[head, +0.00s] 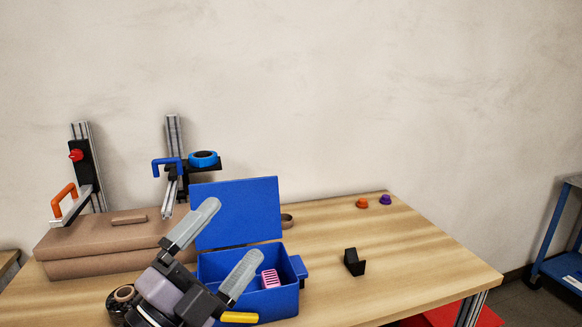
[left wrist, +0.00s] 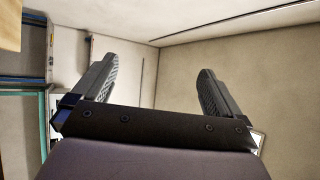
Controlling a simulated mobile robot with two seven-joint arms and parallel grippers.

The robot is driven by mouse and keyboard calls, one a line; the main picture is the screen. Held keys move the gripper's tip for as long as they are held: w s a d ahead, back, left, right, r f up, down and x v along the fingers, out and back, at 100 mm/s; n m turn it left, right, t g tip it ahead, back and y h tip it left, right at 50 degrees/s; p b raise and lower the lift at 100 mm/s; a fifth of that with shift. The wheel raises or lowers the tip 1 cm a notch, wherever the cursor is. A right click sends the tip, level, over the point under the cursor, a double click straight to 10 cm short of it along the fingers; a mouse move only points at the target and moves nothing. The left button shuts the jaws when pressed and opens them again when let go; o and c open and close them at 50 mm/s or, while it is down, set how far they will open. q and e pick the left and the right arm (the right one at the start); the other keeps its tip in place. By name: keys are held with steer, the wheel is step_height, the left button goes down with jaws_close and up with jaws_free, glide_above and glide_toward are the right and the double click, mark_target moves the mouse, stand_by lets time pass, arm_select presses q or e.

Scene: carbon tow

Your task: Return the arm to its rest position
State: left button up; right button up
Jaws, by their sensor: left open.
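My left gripper (head: 217,254) is open and empty, in front of the blue box in the head view. Its two grey fingers point up and to the right, wide apart. The gripper hides the box's left part. My right gripper is not in view.
The wooden table (head: 420,262) is mostly clear at right, with a black block (head: 354,262), an orange knob (head: 362,203) and a purple knob (head: 385,199). A long brown case (head: 90,250) lies at left, near two upright metal posts (head: 174,150). A blue cart (head: 555,235) stands far right.

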arm_select(q)
steer(key=s+a+f+n+g+y, duration=0.25)
steer(key=a+f+n+y, duration=0.45)
steer(key=f, duration=0.4)
steer(key=s+a+f+n+g+y, duration=0.2)
steer(key=a+f+n+g+y, duration=0.15)
steer(key=f+n+y, duration=0.45)
steer(key=s+a+f+n+g+h, duration=0.1)
steer(key=s+a+f+n+g, duration=0.2)
steer(key=s+f, duration=0.5)
steer(key=s+a+f+n+g, duration=0.1)
steer(key=s+f+n+g, duration=0.2)
steer(key=s+f+g, duration=0.45)
steer(key=w+d+f+t+h, duration=0.2)
steer(key=w+f+t, duration=0.2)
steer(key=f+t, duration=0.3)
steer(key=shift+w+d+f+m+t, duration=0.15)
steer(key=shift+d+f+m+t, duration=0.25)
steer(key=shift+t, duration=0.45)
